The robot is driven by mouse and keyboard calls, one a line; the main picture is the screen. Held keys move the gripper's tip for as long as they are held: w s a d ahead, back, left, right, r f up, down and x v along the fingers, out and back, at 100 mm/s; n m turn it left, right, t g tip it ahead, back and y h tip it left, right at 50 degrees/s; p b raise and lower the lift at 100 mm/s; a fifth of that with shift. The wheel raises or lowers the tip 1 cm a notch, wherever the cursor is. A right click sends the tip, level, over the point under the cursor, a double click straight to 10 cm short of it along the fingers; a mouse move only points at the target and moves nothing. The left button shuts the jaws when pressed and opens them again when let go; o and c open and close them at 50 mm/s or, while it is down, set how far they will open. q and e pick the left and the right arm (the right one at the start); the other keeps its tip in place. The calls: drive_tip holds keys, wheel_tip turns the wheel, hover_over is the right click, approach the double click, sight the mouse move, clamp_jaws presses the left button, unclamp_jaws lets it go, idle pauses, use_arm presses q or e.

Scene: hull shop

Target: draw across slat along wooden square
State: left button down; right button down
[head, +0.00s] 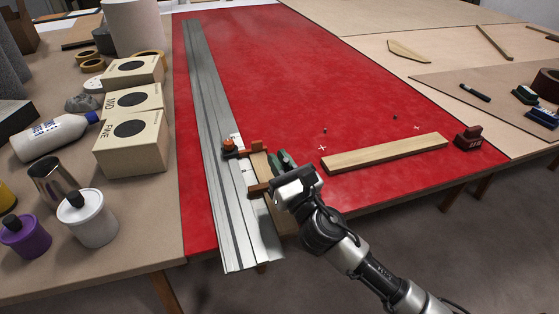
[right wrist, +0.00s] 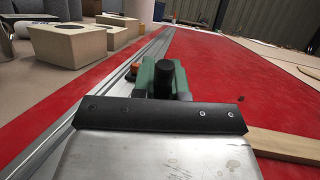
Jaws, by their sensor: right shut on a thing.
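A pale wooden slat (head: 385,152) lies on the red sheet to the right of my right gripper; its end also shows in the right wrist view (right wrist: 290,145). My right gripper (head: 286,178) is low over the front of the sheet, beside the metal rail. It is shut on a green tool with a black knob (right wrist: 163,78), mostly hidden by the hand in the head view (head: 283,160). Just left of the gripper, a wooden piece with red-brown bars (head: 258,165) lies over the rail's right edge; I cannot tell whether it is the wooden square. My left gripper is not in view.
The long metal rail (head: 205,95) runs along the left of the red sheet (head: 290,60). An orange-knobbed part (head: 229,146) sits on it. A dark red block (head: 468,137) stands beyond the slat. Boxes (head: 130,145), bottles and jars crowd the left bench.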

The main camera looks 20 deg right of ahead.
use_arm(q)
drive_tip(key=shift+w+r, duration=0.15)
use_arm(e)
drive_tip(key=shift+f, duration=0.1)
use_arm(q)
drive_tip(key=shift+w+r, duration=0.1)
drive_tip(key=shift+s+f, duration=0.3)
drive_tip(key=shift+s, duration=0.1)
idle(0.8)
use_arm(e)
drive_tip(key=shift+a, duration=0.15)
drive_tip(key=shift+a, duration=0.1)
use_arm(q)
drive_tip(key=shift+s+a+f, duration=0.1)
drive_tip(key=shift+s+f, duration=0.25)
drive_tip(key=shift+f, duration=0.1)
use_arm(e)
drive_tip(key=shift+a, duration=0.1)
use_arm(q)
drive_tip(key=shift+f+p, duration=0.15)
drive_tip(key=shift+p, duration=0.2)
use_arm(e)
drive_tip(key=shift+a, duration=0.15)
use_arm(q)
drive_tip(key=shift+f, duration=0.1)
use_arm(e)
drive_tip(key=shift+a, duration=0.15)
